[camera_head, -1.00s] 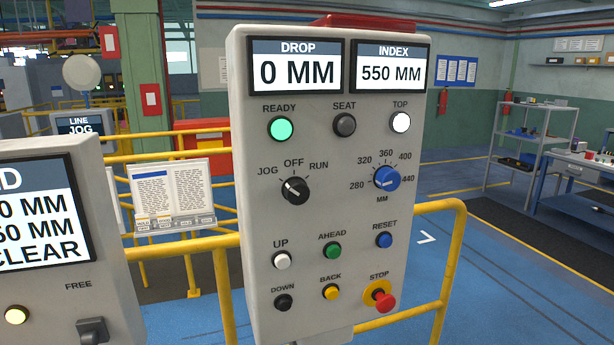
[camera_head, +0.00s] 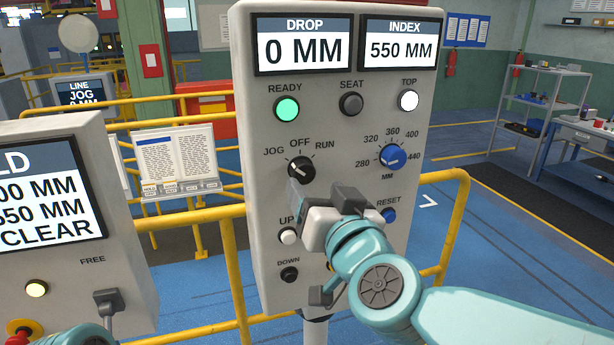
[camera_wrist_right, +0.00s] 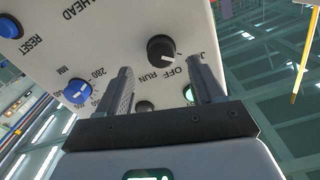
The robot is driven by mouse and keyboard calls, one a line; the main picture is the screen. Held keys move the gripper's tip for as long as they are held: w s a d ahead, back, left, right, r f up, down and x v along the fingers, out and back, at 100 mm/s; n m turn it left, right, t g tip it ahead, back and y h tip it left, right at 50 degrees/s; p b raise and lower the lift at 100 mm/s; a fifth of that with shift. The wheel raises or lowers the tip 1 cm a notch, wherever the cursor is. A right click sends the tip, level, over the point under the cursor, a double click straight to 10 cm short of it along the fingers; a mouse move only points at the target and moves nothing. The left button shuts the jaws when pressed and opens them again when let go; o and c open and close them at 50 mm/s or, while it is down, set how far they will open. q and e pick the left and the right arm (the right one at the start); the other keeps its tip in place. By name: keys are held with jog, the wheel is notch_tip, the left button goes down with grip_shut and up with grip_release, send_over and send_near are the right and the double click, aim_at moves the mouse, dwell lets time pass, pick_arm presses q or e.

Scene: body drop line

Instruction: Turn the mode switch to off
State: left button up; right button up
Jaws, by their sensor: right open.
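The mode switch (camera_head: 301,169) is a black round knob with a white mark, on the grey control panel (camera_head: 262,215) below the READY lamp. Its mark points up-left toward JOG; OFF is printed above and RUN to the right. My right gripper (camera_head: 297,192) is just below the switch, open and empty, partly hidden by its own body. In the right wrist view the panel appears upside down. The switch (camera_wrist_right: 161,49) lies beyond the spread fingers (camera_wrist_right: 162,78), apart from them. My left gripper is not in view; only a teal part of my left arm shows at bottom left.
The blue dial (camera_head: 392,157) is right of the switch. The white UP button (camera_head: 288,236) and black DOWN button (camera_head: 289,274) are below. My right arm covers several lower buttons. A second panel (camera_head: 130,245) stands at left, and a yellow railing (camera_head: 455,215) runs behind.

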aim_at(305, 176)
jog(key=x, duration=0.4)
jog(key=shift+w+a+p, duration=0.2)
jog(key=shift+a+p, duration=0.05)
jog(key=shift+p, duration=0.05)
jog(key=shift+w, duration=0.6)
jog(key=shift+a, duration=0.1)
jog(key=shift+s, duration=0.1)
jog(key=c, duration=1.1)
jog(key=shift+o, duration=0.2)
